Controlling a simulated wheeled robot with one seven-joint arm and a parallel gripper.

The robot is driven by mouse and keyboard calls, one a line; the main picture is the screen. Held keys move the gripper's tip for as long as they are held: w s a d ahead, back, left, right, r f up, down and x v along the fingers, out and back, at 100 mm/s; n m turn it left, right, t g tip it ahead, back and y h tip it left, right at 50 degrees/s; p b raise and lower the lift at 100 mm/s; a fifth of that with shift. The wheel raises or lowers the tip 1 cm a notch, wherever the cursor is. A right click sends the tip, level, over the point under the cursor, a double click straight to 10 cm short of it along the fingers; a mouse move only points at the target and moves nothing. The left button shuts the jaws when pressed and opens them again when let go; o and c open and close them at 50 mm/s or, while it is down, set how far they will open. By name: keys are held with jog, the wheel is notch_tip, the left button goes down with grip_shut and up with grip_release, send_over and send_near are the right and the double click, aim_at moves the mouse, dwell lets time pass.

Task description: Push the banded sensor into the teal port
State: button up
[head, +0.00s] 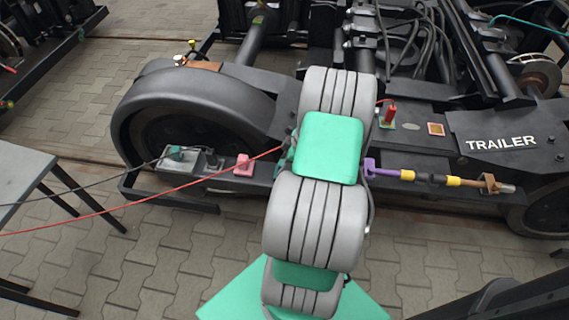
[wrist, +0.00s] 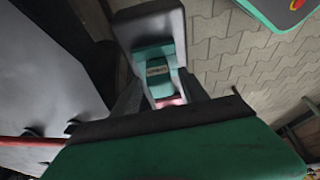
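The teal port (head: 176,153) is a small teal piece on a pale plate at the left of the bogie, with a black cable running to it. A rod with yellow and dark bands (head: 437,180) lies along the bogie's right side between a purple clip and a brown clip; I take it for the banded sensor, though I cannot be sure. In the head view my arm hides my gripper. In the wrist view my gripper (wrist: 165,104) shows two dark fingers, with a labelled teal block and a pink patch visible between them. I cannot tell whether they grip anything.
A pink block (head: 243,165) sits right of the teal port. A red cable (head: 130,209) runs from the left edge to my arm. A red piece (head: 389,114) stands on the bogie right of my arm. A grey table (head: 22,172) is at the left. Paving is open in front.

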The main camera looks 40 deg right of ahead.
jog(key=shift+o, duration=0.3)
jog(key=p+v, duration=0.1)
jog(key=v, duration=0.6)
jog(key=shift+s+r, duration=0.2)
jog(key=shift+r, duration=0.15)
